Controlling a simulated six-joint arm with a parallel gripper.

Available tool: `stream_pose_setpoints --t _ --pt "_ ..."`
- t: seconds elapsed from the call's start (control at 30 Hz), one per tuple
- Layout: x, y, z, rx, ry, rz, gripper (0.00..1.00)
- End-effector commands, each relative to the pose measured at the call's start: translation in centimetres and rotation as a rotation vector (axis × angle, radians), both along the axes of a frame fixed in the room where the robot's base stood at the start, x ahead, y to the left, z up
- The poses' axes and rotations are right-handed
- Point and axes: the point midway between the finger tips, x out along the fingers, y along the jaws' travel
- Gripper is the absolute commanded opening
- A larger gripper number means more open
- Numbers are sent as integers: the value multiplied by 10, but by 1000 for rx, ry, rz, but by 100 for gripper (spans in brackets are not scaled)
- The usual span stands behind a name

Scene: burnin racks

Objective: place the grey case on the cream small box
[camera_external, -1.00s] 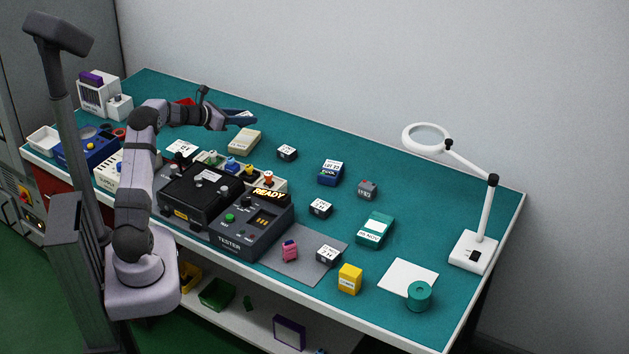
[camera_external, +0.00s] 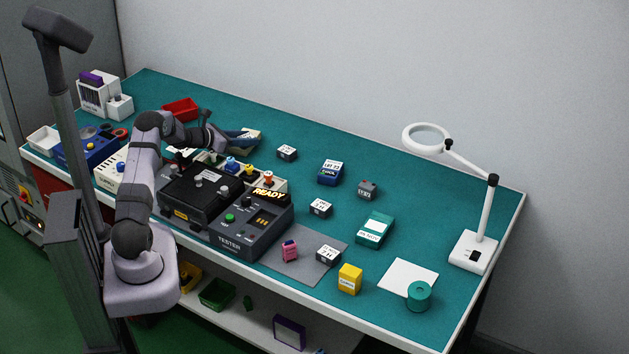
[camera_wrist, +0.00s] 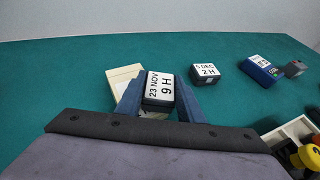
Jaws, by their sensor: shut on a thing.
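My gripper (camera_wrist: 161,100) is shut on the grey case (camera_wrist: 159,87), a small dark block with a white label reading 23 NOV 9 H. The blue fingers grip its two sides. The cream small box (camera_wrist: 121,77) shows behind and to the left of the case in the wrist view, partly covered by the fingers and case. In the external view my gripper (camera_external: 242,138) is over the cream box and hides most of it. I cannot tell whether the case touches the box.
Another dark labelled case (camera_external: 287,153) and a blue box (camera_external: 330,172) stand to the right. The black tester (camera_external: 240,222) and a pale tray with coloured knobs (camera_wrist: 292,133) are nearer the front. A red bin (camera_external: 180,109) sits behind my arm.

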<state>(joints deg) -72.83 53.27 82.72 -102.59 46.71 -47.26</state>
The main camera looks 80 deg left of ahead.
Motion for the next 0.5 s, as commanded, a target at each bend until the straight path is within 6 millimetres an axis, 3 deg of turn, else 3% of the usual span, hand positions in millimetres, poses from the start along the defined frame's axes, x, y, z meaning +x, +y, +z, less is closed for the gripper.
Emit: stream_pose_setpoints --t 0.37,0.4,0.43,0.5 --pt "0 0 -4 1 -1 0 11" --pt "0 0 -3 1 0 0 44" --pt "0 0 -3 1 0 0 51" --pt "0 0 -3 1 0 0 53"
